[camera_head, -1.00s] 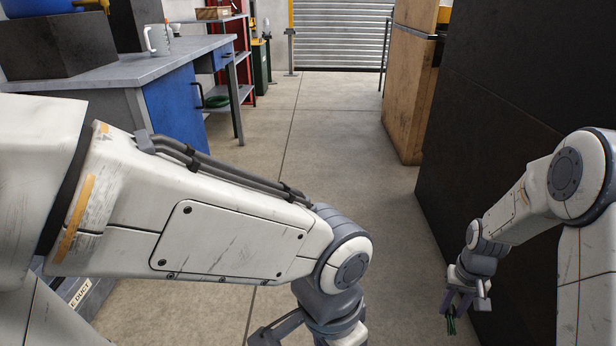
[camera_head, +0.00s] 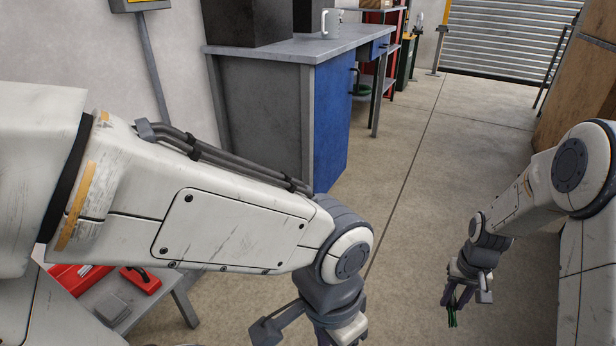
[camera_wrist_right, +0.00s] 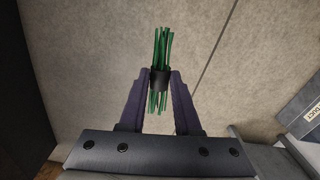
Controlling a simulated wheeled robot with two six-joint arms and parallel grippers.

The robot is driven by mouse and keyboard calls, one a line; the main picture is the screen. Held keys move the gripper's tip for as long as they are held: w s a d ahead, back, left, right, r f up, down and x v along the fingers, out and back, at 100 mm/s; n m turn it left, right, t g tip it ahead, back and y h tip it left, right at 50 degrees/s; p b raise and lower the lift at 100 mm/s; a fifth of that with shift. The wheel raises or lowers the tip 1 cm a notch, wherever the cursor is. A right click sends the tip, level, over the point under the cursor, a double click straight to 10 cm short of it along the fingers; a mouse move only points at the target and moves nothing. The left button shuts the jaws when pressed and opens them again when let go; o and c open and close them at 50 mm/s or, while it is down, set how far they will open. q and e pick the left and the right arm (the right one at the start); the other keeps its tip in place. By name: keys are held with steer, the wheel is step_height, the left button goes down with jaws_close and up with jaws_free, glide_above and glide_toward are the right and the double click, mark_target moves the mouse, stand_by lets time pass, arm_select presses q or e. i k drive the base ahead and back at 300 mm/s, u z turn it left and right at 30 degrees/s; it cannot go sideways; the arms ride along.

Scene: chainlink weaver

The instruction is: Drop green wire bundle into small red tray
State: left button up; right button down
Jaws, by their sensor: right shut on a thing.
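My right gripper (camera_head: 456,296) is shut on the green wire bundle (camera_head: 452,319) and holds it above the floor. In the right wrist view, the fingers of my right gripper (camera_wrist_right: 160,84) pinch the bundle (camera_wrist_right: 161,46) at its black band, with green strands sticking out at both ends. A red object with a handle (camera_head: 142,281) and another red piece (camera_head: 76,280) show at the lower left, partly hidden by my left arm. I cannot tell whether either is the small red tray. My left gripper (camera_head: 285,329) is cut off at the bottom edge.
A low grey bench (camera_head: 183,299) is at the lower left. A grey workbench (camera_head: 290,47) with a blue cabinet (camera_head: 333,120) stands ahead, bearing a mug (camera_head: 330,23). A wooden crate (camera_head: 580,90) is at the right. The floor between is clear.

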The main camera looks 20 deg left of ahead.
mark_target(103, 268)
steer(key=u, duration=1.95)
steer(key=i, duration=0.75)
